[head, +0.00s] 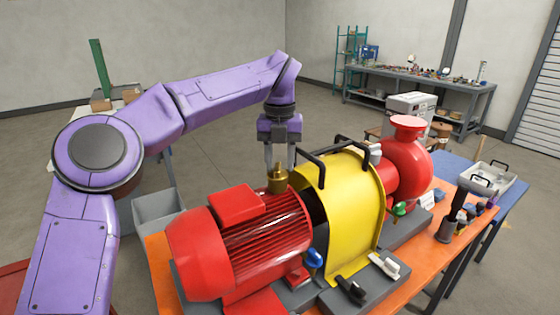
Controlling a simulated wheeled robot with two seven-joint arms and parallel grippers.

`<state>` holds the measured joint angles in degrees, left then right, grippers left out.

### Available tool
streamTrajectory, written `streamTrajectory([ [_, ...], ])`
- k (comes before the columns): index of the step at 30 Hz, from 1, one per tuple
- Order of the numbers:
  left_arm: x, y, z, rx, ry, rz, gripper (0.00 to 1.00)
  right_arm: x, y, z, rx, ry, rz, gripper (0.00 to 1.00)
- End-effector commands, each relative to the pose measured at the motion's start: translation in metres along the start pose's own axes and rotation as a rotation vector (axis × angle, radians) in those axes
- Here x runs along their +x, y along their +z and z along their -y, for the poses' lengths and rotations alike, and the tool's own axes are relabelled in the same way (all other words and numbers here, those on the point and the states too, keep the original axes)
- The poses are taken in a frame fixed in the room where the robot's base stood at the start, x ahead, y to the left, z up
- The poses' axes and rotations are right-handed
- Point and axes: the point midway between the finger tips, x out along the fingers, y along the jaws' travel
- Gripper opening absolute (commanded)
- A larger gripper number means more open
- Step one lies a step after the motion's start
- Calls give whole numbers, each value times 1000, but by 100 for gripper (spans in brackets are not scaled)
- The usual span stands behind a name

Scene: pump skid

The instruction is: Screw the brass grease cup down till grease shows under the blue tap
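The brass grease cup (278,180) stands upright behind the red motor (240,245), beside the yellow guard. My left gripper (280,166) points straight down over it, its two fingers apart with the cup's top between or just in front of them. I cannot tell whether the fingers press on it. The blue tap (314,258) is low on the near side, between the motor and the yellow guard. No grease can be made out under it at this size. My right gripper is out of view.
The yellow guard (352,215) with black handles rises close to the right of my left gripper. A red pump (405,165) with a green tap (399,209) stands beyond it. A dark upright tool (453,216) and a tray (490,181) are at the right.

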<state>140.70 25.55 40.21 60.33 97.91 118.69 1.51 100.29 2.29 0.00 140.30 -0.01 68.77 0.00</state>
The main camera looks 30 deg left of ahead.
Motion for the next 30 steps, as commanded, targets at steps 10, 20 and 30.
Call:
streamTrajectory([
  [10,1,0,0,0,1,-3,0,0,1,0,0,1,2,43],
  [20,-2,0,0,76,1,-2,0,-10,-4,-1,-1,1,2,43],
  [30,-5,0,0,337,1,-1,0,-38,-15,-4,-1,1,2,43],
])
